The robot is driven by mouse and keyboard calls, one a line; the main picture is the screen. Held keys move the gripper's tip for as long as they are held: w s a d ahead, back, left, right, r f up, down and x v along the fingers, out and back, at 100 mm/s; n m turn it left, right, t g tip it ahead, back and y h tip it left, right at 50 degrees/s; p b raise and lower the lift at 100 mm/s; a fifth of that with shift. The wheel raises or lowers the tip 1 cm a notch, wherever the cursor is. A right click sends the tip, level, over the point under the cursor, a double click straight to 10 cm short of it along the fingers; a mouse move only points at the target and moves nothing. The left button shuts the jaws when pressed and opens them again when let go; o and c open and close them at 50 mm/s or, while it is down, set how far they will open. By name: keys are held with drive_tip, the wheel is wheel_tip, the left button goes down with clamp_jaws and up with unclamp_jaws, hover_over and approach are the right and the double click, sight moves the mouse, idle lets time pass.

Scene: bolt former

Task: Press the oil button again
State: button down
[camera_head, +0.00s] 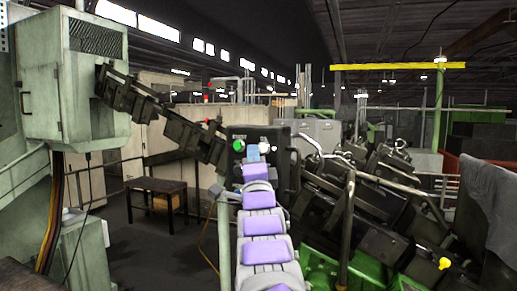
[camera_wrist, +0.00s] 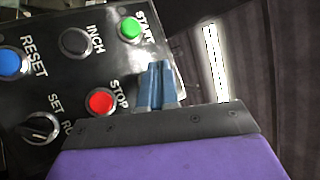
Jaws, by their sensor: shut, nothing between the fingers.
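The black control panel (camera_head: 283,172) stands ahead in the head view. It shows a lit green button (camera_head: 239,145) at its upper left and a pale round button or lamp (camera_head: 265,144) beside it. No label reading "oil" is legible. My gripper (camera_head: 252,152) is in front of the panel, just below and between these two. In the wrist view my blue fingertips (camera_wrist: 156,84) are together and empty, right of the red STOP button (camera_wrist: 101,102) and below the green START button (camera_wrist: 131,29). Contact with the panel cannot be told.
The wrist view also shows the black INCH button (camera_wrist: 75,41), blue RESET button (camera_wrist: 11,63) and a SET/RUN knob (camera_wrist: 40,127). A curved metal rail (camera_head: 311,145) and dark machinery stand right of the panel. A small table (camera_head: 156,186) is at the left.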

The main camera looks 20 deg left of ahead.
drive_tip(key=shift+w+d, duration=0.15)
drive_tip(key=shift+d, duration=0.2)
idle(0.8)
drive_tip(key=shift+a, duration=0.2)
drive_tip(key=shift+a, duration=0.2)
drive_tip(key=shift+d, duration=0.3)
drive_tip(key=shift+w+a+b, duration=0.15)
drive_tip(key=shift+w+b, duration=0.05)
drive_tip(key=shift+b, duration=0.25)
drive_tip(key=shift+w+r, duration=0.1)
drive_tip(key=shift+r, duration=0.05)
idle(0.3)
